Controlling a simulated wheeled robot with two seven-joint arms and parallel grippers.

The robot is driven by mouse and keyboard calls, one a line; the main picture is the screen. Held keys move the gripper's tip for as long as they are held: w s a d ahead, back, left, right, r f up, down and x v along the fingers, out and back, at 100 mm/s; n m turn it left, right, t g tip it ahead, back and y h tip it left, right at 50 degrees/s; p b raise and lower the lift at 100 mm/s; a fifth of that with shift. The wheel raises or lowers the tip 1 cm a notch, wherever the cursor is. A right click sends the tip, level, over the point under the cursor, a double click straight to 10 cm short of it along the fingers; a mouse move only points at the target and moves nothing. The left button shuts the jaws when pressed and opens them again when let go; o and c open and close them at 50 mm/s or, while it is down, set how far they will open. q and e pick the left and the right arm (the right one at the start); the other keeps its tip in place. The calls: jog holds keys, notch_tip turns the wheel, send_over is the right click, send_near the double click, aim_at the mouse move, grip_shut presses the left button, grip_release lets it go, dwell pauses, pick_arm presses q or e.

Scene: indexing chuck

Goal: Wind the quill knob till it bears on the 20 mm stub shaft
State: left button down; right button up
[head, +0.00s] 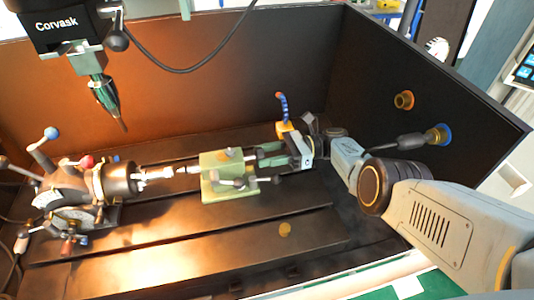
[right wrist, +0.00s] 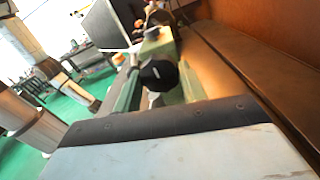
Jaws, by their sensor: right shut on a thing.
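The green tailstock (head: 214,188) stands on the slotted table. Its pale quill tip (head: 190,170) points left at the bright stub shaft (head: 155,174), which sticks out of the dark chuck (head: 117,181). My right gripper (head: 262,155) comes in from the right at the tailstock's right end. In the right wrist view its green fingers lie on both sides of the dark quill knob (right wrist: 158,75), shut on it. In the head view the knob is mostly hidden by the fingers. My left gripper is not in view.
Lever handles (head: 240,183) stick out at the tailstock's front. A yellow block with a blue bent lever (head: 283,108) stands behind my right gripper. The Corvask spindle head (head: 104,92) hangs at upper left. Dark walls enclose the table; its front is largely clear.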

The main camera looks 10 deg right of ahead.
dwell(0.4)
jog(key=o, duration=1)
jog(key=shift+d, duration=0.15)
jog(key=shift+d+b, duration=1.2)
jog(key=shift+d, duration=2.5)
